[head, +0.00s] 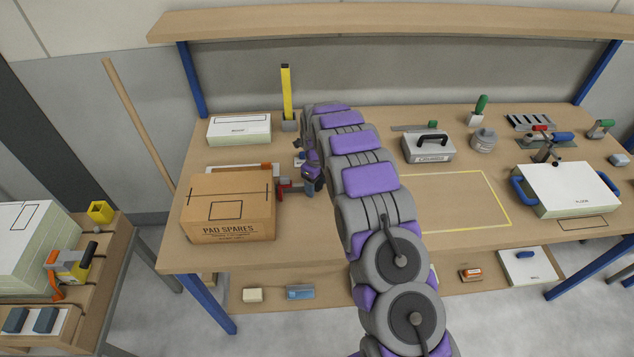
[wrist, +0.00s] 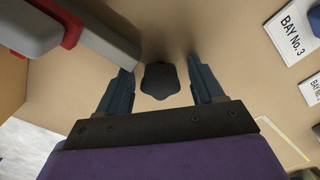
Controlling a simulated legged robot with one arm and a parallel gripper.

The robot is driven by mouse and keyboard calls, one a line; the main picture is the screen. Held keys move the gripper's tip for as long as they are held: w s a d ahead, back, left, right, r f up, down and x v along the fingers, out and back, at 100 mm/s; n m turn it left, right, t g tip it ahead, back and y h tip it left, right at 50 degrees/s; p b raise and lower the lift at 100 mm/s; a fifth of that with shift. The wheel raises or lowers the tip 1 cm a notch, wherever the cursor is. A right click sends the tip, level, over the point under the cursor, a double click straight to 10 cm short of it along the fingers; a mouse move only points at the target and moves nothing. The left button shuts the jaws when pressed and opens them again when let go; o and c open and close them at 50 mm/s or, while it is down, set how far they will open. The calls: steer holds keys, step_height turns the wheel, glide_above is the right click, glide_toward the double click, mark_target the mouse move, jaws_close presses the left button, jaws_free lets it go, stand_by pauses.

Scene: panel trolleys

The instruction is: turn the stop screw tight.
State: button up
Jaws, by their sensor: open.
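A dark lobed knob (wrist: 160,82), which looks like the head of the stop screw, shows in the wrist view. It lies between the two blue-grey fingers of my gripper (wrist: 160,74), with a visible gap on each side. The fingers are open, and I cannot tell how deep the knob sits between them. In the head view my gripper (head: 309,172) is low over the bench, right of the cardboard box. A red and grey fitting (head: 288,187) is beside it there, and its red part (wrist: 73,28) shows at the wrist view's upper left. The knob is not discernible in the head view.
The PAD SPARES box (head: 228,208) stands close on the left. A white carton (head: 239,130) and a yellow upright (head: 287,92) are behind. A grey handled block (head: 428,148) and a white case (head: 566,188) are right. The yellow-outlined area (head: 455,205) is clear.

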step_height(320, 180, up, 7)
steer(key=shift+r+p, duration=0.1)
steer(key=shift+p, duration=1.15)
steer(key=shift+d, duration=0.1)
steer(key=s+d+r+n, duration=0.3)
steer(key=s+r+n, duration=0.3)
steer(key=s+r, duration=0.35)
steer(key=s+d+r+n, duration=0.3)
steer(key=s+r+n, duration=0.3)
steer(key=s+r, duration=0.4)
steer(key=s+d+r+n+g, duration=0.1)
steer(key=s+n, duration=1.3)
steer(key=s, duration=1.7)
steer(key=shift+s+d+g, duration=0.3)
steer(key=shift+d+g, duration=0.1)
steer(key=shift+d, duration=0.3)
